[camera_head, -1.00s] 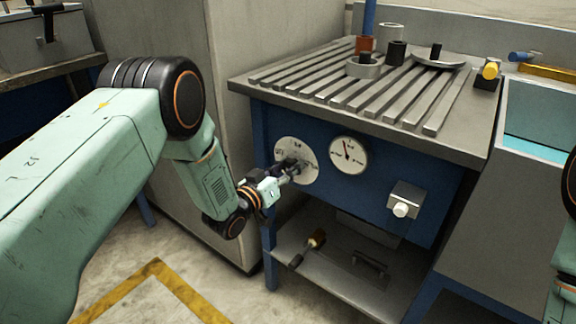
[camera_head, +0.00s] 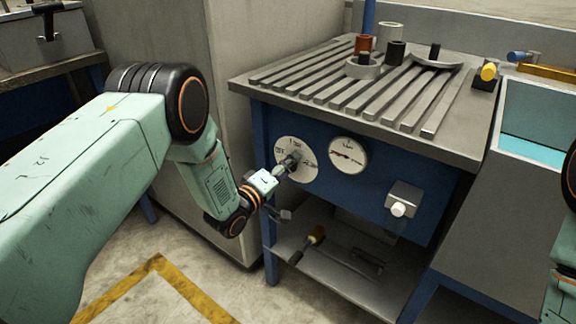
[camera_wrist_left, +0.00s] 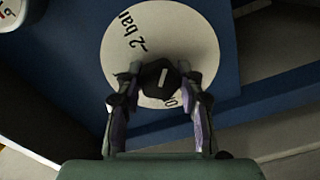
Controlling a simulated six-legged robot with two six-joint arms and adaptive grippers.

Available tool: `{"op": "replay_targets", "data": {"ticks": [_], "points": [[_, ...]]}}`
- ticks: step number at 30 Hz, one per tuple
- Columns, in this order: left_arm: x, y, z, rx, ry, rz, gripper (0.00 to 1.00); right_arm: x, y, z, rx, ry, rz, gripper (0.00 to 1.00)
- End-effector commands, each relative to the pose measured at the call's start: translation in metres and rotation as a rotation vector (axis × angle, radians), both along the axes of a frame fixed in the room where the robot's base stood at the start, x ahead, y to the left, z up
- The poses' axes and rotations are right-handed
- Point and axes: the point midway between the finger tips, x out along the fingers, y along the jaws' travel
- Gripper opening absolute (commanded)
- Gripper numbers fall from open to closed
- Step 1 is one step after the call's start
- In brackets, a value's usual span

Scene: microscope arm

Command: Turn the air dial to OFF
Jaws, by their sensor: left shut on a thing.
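The air dial has a round white face (camera_head: 309,170) on the blue front panel of the bench. My left gripper (camera_head: 291,161) is at its dark knob, with the arm coming in from the left. In the left wrist view the face (camera_wrist_left: 185,35) reads "2 bar" at upper left. A mark starting with "0" or "O" shows low, partly hidden by the gripper. The dark knob (camera_wrist_left: 161,80) bears a short white line and sits between the two fingertips (camera_wrist_left: 160,88), which are shut on it. My right gripper is out of view.
A round gauge (camera_head: 348,155) with a red needle is right of the dial. A box with a white knob (camera_head: 398,209) sits lower right. A slotted metal top (camera_head: 350,88) overhangs the panel. A tool with a yellowish part (camera_head: 315,236) lies on the lower shelf.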

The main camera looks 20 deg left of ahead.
Motion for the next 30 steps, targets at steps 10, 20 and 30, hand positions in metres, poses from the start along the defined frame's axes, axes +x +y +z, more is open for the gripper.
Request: {"op": "replay_targets", "data": {"ticks": [10,20,30], "points": [[0.0001,0.0006,0.0001,-0.131,0.047,0.002,0.06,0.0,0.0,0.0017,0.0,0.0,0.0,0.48],[0.0002,0.0007,0.0001,-0.157,0.056,0.002,0.06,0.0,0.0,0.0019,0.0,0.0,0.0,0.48],[0.0001,0.0006,0.0001,-0.156,0.056,0.002,0.46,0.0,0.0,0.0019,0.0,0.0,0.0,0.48]]}}
